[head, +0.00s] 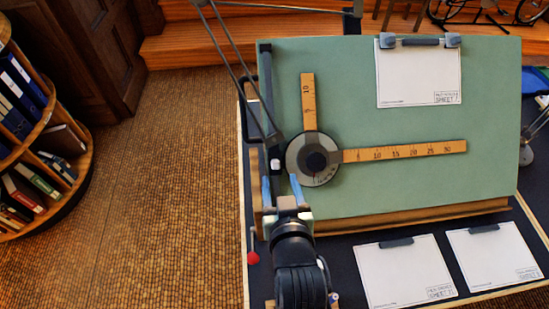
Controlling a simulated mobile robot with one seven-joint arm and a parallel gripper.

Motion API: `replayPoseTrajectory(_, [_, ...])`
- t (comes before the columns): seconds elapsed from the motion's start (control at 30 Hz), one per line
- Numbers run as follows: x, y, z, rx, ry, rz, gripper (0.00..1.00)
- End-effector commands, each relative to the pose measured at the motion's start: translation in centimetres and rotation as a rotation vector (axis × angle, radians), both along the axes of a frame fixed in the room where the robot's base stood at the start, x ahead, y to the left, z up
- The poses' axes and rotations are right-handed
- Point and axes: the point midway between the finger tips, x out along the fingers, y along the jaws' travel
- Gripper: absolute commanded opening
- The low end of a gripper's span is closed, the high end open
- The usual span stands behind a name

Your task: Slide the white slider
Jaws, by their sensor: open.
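A small white slider (275,165) sits low on the dark vertical rail (266,90) at the left edge of the green drafting board. My gripper (280,180) is open, with its two blue fingers pointing up the board. The slider shows between and slightly beyond the fingertips. I cannot tell whether either finger touches it. No part of the slider is clearly hidden by the fingers.
The round drafting head (312,159) with two orange rulers lies just right of my gripper. Linkage bars (236,65) cross above the rail. A clipped sheet (418,75) is on the green board (400,190). Two more sheets lie below. A red-knobbed lever (253,258) stands left of my arm.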

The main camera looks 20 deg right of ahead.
Motion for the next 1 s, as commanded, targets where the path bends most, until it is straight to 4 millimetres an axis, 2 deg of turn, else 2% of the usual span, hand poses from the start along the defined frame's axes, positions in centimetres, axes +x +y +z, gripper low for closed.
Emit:
replayPoseTrajectory(0.2, [3.8,-1.1,-1.4,0.0,-0.001,0.0,0.55])
replayPoseTrajectory(0.5, [7.3,-2.1,-3.0,-0.001,-0.002,0.0,0.55])
replayPoseTrajectory(0.7, [8.1,-2.3,-3.4,-0.001,-0.002,0.0,0.55])
replayPoseTrajectory(0.97, [8.1,-2.3,-3.4,-0.001,-0.002,0.0,0.55])
replayPoseTrajectory(1.0, [8.1,-2.3,-3.4,-0.001,-0.001,0.0,0.5])
